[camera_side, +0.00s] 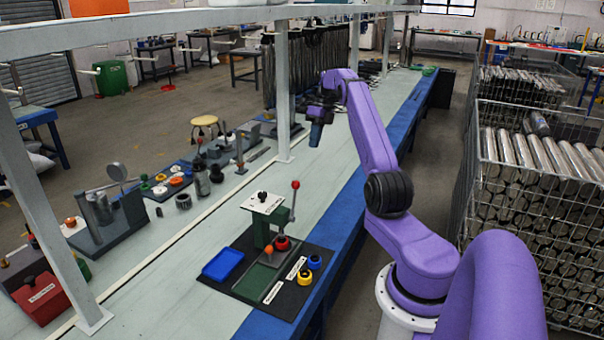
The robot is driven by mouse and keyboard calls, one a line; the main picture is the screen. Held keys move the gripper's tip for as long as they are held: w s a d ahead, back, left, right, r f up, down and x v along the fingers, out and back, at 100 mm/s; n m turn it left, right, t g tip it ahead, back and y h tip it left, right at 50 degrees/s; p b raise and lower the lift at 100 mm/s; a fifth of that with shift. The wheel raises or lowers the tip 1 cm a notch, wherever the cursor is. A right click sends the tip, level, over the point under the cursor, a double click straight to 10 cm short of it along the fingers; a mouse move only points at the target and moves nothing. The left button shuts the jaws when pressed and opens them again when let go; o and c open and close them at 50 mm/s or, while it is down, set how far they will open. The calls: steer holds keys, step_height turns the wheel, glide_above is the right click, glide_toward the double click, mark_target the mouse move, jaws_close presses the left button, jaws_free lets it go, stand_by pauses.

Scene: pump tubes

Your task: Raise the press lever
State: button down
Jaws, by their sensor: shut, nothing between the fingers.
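The press (262,232) is a green stand with a white top plate, on a dark base board at the bench's front edge. Its lever (293,205) is a thin rod with a red ball knob (295,185) at its upper end. The rod stands nearly upright at the right side of the press, with the knob above the white plate. My gripper (315,137) points down over the bench, farther back than the press and well apart from the lever. Its blue fingers are shut and empty.
A blue tray (223,264), a red ring (282,243) and yellow rings (305,277) sit on the board (260,298). White posts (283,90) rise behind the press. Other fixtures stand on the bench's left side. Wire cages of metal tubes (530,180) stand at right. The bench between gripper and press looks clear.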

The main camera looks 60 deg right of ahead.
mark_target(296, 182)
steer(key=w+a+f, duration=0.1)
steer(key=a+f, duration=0.6)
steer(key=f, duration=0.2)
steer(key=shift+a+f, duration=0.15)
steer(key=shift+a, duration=0.05)
stand_by(0.5)
steer(key=shift+a+r+h, duration=0.3)
steer(key=shift+a+h, duration=0.4)
steer(key=shift+a, duration=0.25)
steer(key=shift+a+r+h, duration=0.3)
steer(key=shift+a+h, duration=0.4)
steer(key=shift+a, duration=0.2)
steer(key=shift+a+r, duration=0.15)
steer(key=shift+a, duration=1)
